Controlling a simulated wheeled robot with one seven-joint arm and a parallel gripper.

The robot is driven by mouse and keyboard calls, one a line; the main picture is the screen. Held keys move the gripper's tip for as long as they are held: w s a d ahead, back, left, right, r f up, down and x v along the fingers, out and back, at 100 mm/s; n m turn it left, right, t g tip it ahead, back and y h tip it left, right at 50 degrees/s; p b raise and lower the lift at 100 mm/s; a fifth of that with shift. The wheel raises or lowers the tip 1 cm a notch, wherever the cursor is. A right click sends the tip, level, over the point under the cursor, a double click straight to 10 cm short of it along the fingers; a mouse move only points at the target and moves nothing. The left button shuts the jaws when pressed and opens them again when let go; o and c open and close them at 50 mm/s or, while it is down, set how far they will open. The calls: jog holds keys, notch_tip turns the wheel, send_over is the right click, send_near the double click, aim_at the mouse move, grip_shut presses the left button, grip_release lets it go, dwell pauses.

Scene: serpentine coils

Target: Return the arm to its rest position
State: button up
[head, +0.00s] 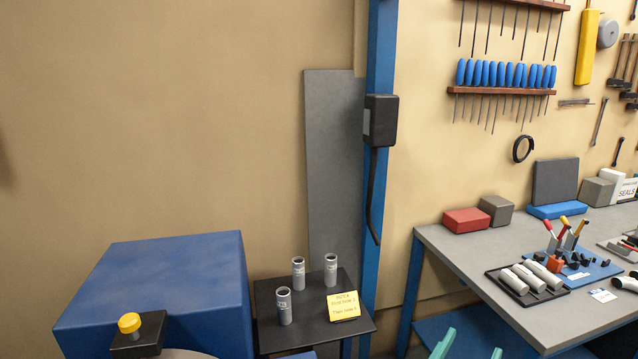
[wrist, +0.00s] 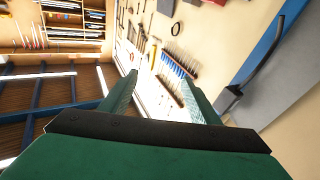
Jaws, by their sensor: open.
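My gripper (wrist: 160,88) shows its two teal fingers spread apart in the wrist view, with nothing between them. Behind them the view is tilted toward the wall tools and ceiling. In the head view, two teal fingertips of my gripper (head: 468,348) just show at the bottom edge, in front of the bench's lower part. The rest of my arm is out of that view.
A grey workbench (head: 440,239) with parts stands at right. A small black stand (head: 316,339) holds 3 grey tubes and a yellow note (head: 343,305). A blue box (head: 165,280) stands at left. A blue post (head: 378,215) rises between the stand and the bench.

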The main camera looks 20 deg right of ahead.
jog(key=s+a+f+n+t+y, duration=0.3)
jog(key=a+f+n+t+y, duration=0.3)
jog(key=a+f+n+y, duration=1)
jog(key=s+a+f+m, duration=0.3)
jog(key=s+a+f, duration=0.2)
jog(key=s+a, duration=0.5)
jog(key=s+a+f+m+g+y, duration=0.1)
jog(key=s+a+f, duration=0.4)
jog(key=s+a, duration=0.5)
jog(key=shift+s+a+f+m, duration=0.35)
jog(key=shift+a+m, duration=0.3)
jog(key=shift+m, duration=0.25)
